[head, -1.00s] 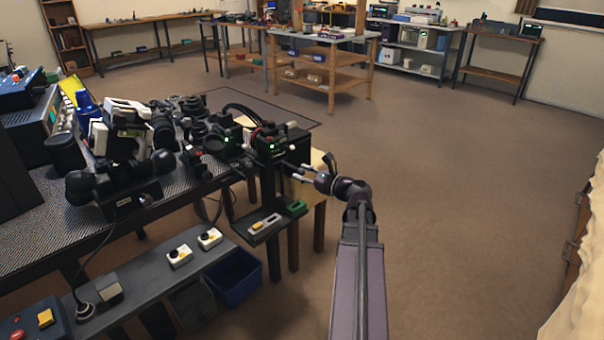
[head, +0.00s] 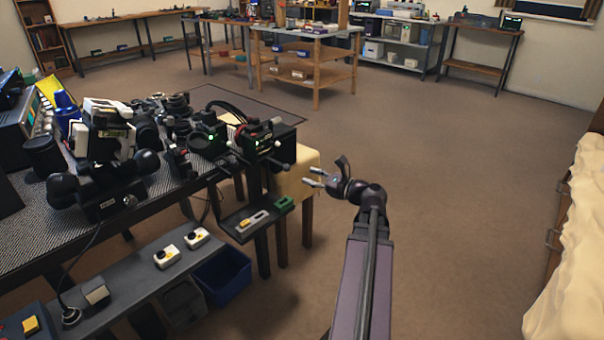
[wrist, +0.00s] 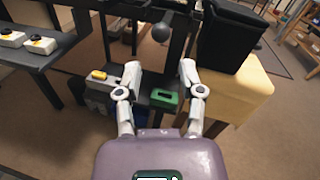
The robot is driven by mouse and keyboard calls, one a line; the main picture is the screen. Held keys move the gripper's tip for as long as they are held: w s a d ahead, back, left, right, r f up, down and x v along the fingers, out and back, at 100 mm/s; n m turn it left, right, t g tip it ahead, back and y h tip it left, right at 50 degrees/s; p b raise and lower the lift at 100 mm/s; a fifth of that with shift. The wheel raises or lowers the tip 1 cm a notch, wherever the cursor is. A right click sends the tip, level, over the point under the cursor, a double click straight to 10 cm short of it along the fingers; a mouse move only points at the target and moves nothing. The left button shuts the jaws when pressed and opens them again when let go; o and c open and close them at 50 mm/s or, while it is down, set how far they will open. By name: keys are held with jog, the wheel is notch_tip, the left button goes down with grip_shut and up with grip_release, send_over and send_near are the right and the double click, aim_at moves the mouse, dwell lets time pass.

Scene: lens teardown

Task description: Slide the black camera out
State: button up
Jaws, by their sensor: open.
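A boxy black device (head: 272,140), which looks like the black camera, sits at the right end of the crowded bench, with a small green light and knobs on its front. I cannot tell for sure which of the black units is the camera. My gripper (head: 309,177) is open and empty, to the right of the device and apart from it, with its fingers pointing left. In the wrist view my gripper (wrist: 161,70) has its two pale fingers spread. A black ball knob (wrist: 162,33) shows beyond them, and a large black box (wrist: 230,38) stands at upper right.
A small shelf (head: 238,228) holds a green part (head: 284,205) and a grey part with a yellow piece. A cream-topped stool (head: 300,172) stands behind the device. A blue bin (head: 222,278) is below. Open floor lies to the right.

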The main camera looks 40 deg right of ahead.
jog(key=shift+v, duration=1.85)
jog(key=shift+s, duration=0.1)
